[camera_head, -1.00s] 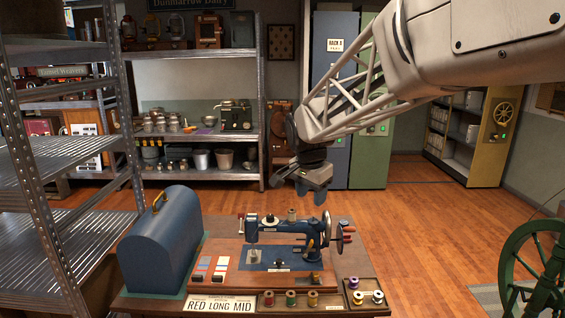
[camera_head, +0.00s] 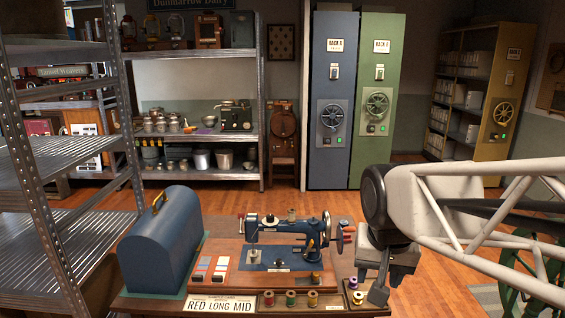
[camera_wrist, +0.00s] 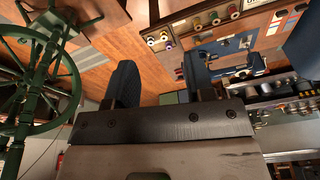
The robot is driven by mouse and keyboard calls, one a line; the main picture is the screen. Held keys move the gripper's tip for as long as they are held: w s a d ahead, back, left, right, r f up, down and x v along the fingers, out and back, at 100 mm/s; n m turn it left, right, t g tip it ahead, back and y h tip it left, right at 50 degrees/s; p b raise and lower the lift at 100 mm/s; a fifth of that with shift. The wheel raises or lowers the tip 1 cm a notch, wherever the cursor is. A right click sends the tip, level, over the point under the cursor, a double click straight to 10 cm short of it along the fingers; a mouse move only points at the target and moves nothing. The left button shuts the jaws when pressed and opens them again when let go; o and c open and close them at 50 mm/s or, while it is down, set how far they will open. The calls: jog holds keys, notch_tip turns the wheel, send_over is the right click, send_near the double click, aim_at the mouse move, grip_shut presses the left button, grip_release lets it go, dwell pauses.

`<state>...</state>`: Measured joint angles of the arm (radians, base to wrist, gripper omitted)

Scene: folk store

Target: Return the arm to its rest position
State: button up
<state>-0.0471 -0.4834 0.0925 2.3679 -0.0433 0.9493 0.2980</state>
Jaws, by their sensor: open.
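My gripper (camera_head: 370,287) is at the right end of the sewing table in the head view, pointing down, with its arm coming in from the right. In the wrist view my gripper (camera_wrist: 157,68) has its two dark fingers apart with nothing between them. The blue sewing machine (camera_head: 285,235) stands on its wooden base to the left of my gripper. In the head view my gripper partly hides the small tray of spools (camera_head: 352,283); I cannot tell how high above it the fingers are.
A blue domed case (camera_head: 160,240) stands on the table's left side. Thread spools (camera_head: 290,299) sit along the front edge by a sign (camera_head: 220,304). A green spinning wheel (camera_wrist: 35,80) is close by in the wrist view. Metal shelving (camera_head: 60,170) stands at left. Open floor lies behind the table.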

jog(key=s+d+f+n, duration=0.1)
jog(key=s+f, duration=0.3)
jog(key=s, duration=0.5)
jog(key=shift+s+d+n, duration=0.25)
jog(key=shift+d+n, duration=0.05)
jog(key=shift+n, duration=0.4)
